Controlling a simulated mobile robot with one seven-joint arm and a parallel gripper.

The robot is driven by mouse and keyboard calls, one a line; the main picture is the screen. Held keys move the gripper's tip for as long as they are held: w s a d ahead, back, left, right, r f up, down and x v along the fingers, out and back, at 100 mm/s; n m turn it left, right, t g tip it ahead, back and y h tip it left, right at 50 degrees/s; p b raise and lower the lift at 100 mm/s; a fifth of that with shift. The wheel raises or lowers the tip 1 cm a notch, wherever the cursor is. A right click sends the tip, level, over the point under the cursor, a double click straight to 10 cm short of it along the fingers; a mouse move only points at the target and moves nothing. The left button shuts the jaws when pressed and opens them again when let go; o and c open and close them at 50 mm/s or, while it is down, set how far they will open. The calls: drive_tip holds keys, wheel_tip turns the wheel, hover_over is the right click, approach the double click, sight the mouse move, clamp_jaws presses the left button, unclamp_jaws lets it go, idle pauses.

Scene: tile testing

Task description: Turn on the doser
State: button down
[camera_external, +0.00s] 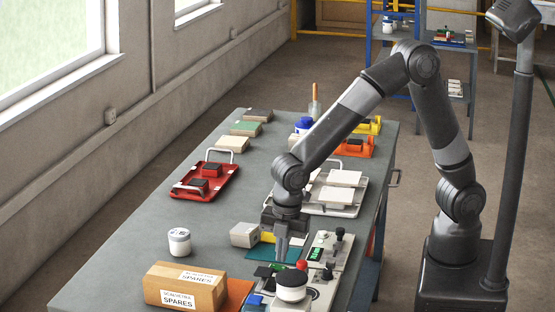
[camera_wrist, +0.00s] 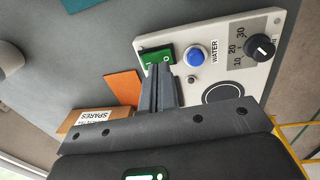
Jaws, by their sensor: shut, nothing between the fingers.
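The doser panel (camera_wrist: 279,69) is white and lies to the right of my fingers in the wrist view. My gripper (camera_wrist: 155,70) is shut and empty. Its fingertips appear beside the display, left of the blue button, and partly cover the panel's left end. I cannot tell whether they touch it. In the external view my gripper (camera_external: 281,254) points down over the bench's near end.
A SPARES box (camera_external: 185,288) and a white lidded jar (camera_external: 179,242) stand left of my gripper. A black-topped white container (camera_external: 291,287) and a red button (camera_external: 302,265) are close by. A red tray (camera_external: 204,181) lies further back. The left bench surface is mostly clear.

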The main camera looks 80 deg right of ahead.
sight(283, 268)
wheel_tip(283, 268, up, 12)
drive_tip(key=s, duration=0.1)
drive_tip(key=shift+s, duration=0.4)
drive_tip(key=shift+r, duration=0.1)
drive_tip(key=w+f, duration=0.1)
drive_tip(key=f, duration=0.3)
drive_tip(key=w+f, duration=0.1)
drive_tip(key=f, duration=0.4)
drive_tip(key=w+f, duration=0.1)
drive_tip(key=f, duration=0.3)
drive_tip(key=shift+w+f, duration=0.15)
drive_tip(key=shift+w, duration=0.05)
drive_tip(key=shift+f, duration=0.2)
drive_tip(key=shift+f, duration=0.1)
drive_tip(key=shift+w+f, duration=0.15)
drive_tip(key=shift+w, duration=0.05)
drive_tip(key=shift+s, duration=0.2)
